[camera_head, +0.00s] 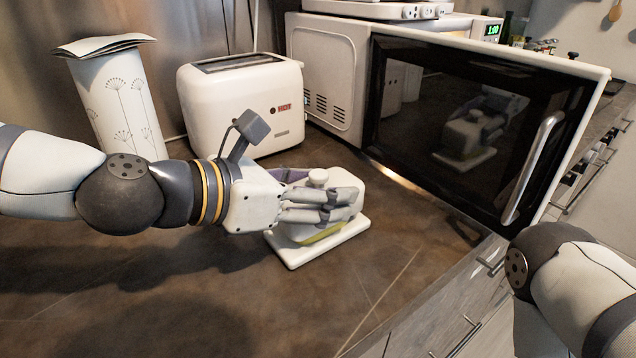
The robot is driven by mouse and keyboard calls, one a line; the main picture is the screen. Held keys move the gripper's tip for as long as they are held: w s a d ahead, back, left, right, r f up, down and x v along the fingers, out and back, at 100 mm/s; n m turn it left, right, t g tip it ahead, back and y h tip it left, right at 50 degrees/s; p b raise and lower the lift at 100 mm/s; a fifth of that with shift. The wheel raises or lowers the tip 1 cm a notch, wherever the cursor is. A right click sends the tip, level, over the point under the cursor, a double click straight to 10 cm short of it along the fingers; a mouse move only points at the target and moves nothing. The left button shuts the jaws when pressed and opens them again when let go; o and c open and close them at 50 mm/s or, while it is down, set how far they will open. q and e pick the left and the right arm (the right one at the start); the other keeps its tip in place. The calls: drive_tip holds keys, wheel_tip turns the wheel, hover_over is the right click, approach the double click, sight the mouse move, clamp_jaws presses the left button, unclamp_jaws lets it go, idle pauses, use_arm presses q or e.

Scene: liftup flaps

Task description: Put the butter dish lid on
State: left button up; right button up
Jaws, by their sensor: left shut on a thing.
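The white butter dish base (294,256) sits on the dark brown counter, with a strip of yellow butter (324,236) showing just above it. The white lid (348,184), with a round knob on top, is over the butter and looks slightly tilted, with the yellow showing below its near edge. My left gripper (322,200) comes in from the left and is shut on the lid, its fingers covering part of the lid's near side. Whether the lid touches the base on the far side is hidden. My right arm shows at the lower right, but its gripper is out of view.
A white toaster (241,100) stands behind the dish. A white microwave (460,110) with a dark door stands behind and to the right. A patterned paper bag (118,100) stands at the left. The counter's front edge runs at the lower right; the counter nearer me is clear.

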use_arm(q)
drive_tip(key=o, duration=1.2)
drive_tip(key=shift+o, duration=0.2)
drive_tip(key=shift+r, duration=0.1)
drive_tip(key=shift+s+a+r+p, duration=0.1)
drive_tip(key=shift+a+r+p, duration=0.1)
drive_tip(key=shift+r, duration=0.3)
drive_tip(key=shift+s+a+r+p, duration=0.1)
drive_tip(key=shift+r+p, duration=0.05)
drive_tip(key=shift+r, duration=0.35)
drive_tip(key=p+v, duration=0.3)
drive_tip(key=v, duration=0.8)
drive_tip(key=shift+f, duration=0.3)
use_arm(e)
drive_tip(key=w+r+t, duration=0.2)
drive_tip(key=w+r, duration=0.2)
drive_tip(key=shift+w+r, duration=0.4)
